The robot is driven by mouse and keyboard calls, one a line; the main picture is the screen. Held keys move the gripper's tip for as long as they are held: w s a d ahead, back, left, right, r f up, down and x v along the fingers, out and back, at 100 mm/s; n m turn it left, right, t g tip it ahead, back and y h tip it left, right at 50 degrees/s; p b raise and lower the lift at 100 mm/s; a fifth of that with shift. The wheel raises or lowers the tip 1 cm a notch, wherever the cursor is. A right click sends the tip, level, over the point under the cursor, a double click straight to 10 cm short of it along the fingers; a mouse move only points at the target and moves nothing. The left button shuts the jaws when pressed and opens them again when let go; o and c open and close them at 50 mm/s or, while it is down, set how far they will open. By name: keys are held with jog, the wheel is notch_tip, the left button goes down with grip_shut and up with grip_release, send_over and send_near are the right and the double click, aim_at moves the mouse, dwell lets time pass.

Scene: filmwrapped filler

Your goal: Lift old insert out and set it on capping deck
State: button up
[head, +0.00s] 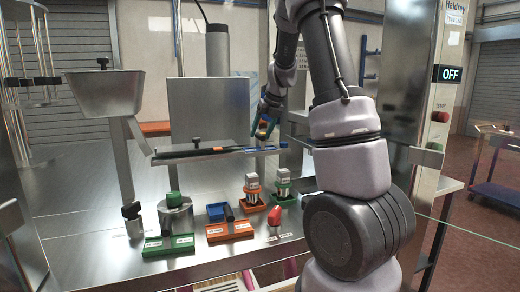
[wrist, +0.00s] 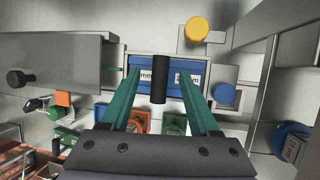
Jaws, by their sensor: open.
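A blue insert (wrist: 143,77) with white labels marked "mm" sits in a grey seat in the wrist view, with an upright black handle (wrist: 159,80) at its middle. My gripper (wrist: 160,68) is open, its teal fingers on either side of the handle with gaps showing. In the head view my gripper (head: 264,130) is small, just above the blue strip on the raised rail (head: 215,152). I cannot tell which part is the capping deck.
Orange and green plates (head: 230,232), a red piece (head: 275,216) and two small upright blocks (head: 252,183) stand on the deck. A yellow knob (wrist: 197,28) and a blue knob (wrist: 224,94) are close to my fingers. A hopper (head: 104,92) is at left.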

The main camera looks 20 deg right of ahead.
jog(key=shift+x, duration=1.35)
grip_shut()
notch_tip(320, 180, up, 10)
jog(key=shift+r, duration=0.1)
jog(key=shift+r, duration=1.4)
